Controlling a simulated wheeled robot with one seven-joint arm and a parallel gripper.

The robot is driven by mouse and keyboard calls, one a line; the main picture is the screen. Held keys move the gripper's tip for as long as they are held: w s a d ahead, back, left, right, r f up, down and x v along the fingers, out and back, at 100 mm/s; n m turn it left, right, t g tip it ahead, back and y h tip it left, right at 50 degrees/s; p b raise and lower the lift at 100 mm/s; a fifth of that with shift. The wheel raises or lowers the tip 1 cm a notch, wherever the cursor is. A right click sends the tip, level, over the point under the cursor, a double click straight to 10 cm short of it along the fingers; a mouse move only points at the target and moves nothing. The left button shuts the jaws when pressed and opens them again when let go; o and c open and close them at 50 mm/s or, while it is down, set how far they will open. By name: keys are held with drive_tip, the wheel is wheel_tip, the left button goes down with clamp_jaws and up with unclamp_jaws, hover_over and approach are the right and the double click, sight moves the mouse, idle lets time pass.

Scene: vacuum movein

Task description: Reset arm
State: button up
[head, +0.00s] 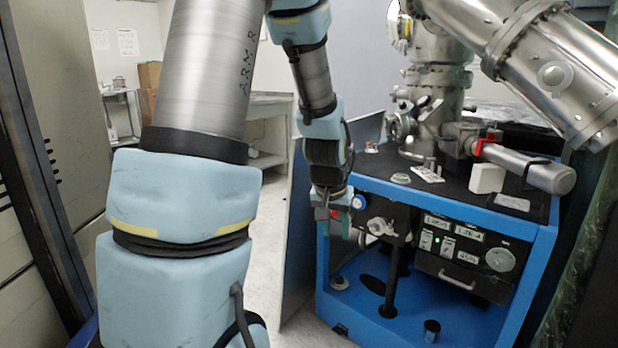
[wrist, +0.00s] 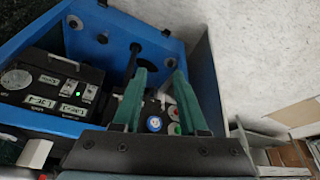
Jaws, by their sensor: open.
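My arm, padded in light blue, reaches forward from the left of the head view and bends down. My gripper (head: 337,226) hangs at the front left of the blue vacuum cart (head: 445,208). In the wrist view my gripper (wrist: 160,76) shows two green fingers spread apart with a gap between them. No object is held between the fingers. Round knobs or valves, one with a blue cap (wrist: 154,123), show beyond and between the fingers. Whether a finger touches the cart cannot be told.
Steel vacuum chamber pipes (head: 545,75) rise over the cart's top. A control panel (head: 465,255) with a green light sits in the cart's front, above an open lower shelf (head: 455,318). Grey cabinets (head: 55,130) stand at left. Pale floor (head: 300,325) is clear left of the cart.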

drive_tip(key=s+a+r+n+g+y+p, duration=0.1)
drive_tip(key=s+a+r+n+g, duration=0.15)
drive_tip(key=s+a, duration=1)
wheel_tip(320, 180, up, 14)
drive_tip(key=w+p, duration=0.1)
drive_tip(key=p, duration=1.3)
drive_tip(key=shift+w+a, duration=0.15)
drive_tip(key=shift+a, duration=0.15)
